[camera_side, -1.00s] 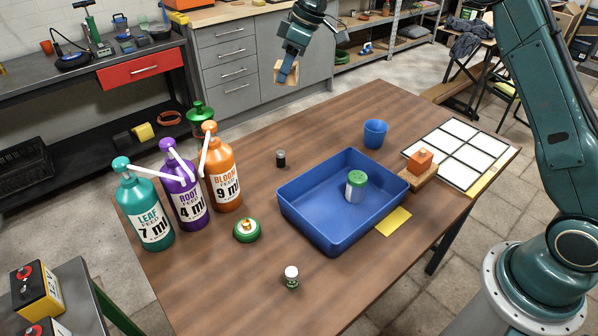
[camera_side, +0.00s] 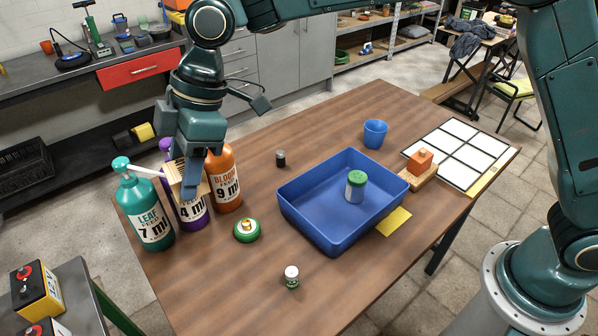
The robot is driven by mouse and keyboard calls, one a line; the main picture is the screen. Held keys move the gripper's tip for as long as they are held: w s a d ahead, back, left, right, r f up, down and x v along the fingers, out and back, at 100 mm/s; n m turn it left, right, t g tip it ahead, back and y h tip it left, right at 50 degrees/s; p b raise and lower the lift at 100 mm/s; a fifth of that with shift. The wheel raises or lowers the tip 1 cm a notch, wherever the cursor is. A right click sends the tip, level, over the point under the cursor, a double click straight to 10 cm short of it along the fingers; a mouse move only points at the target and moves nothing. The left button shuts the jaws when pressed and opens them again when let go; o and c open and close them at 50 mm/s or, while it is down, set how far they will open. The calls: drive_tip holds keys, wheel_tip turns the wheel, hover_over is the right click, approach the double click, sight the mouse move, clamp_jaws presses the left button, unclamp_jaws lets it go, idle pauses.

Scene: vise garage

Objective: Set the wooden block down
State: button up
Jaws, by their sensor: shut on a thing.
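My gripper (camera_side: 186,186) is shut on the wooden block (camera_side: 174,181), a small pale block partly hidden by the fingers. In the picture they overlap the purple bottle (camera_side: 194,214) and the gap between the teal and orange bottles. I cannot tell whether the block touches a bottle or how high it is above the wooden table (camera_side: 240,290).
A teal bottle (camera_side: 146,212) and an orange bottle (camera_side: 223,180) flank the purple one. A green camping stove-like disc (camera_side: 247,229), a small white-capped jar (camera_side: 291,277) and a blue tray (camera_side: 330,238) are to the right. The front left table is clear.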

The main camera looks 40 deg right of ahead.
drive_tip(key=s+a+f+n, duration=0.1)
drive_tip(key=s+a+f, duration=0.2)
drive_tip(key=s+f, duration=0.2)
drive_tip(key=shift+a+g, duration=0.3)
drive_tip(key=shift+a, duration=0.1)
drive_tip(key=shift+f, duration=0.15)
wheel_tip(320, 180, down, 20)
drive_tip(key=shift+r, duration=0.1)
idle(0.8)
drive_tip(key=o, duration=1)
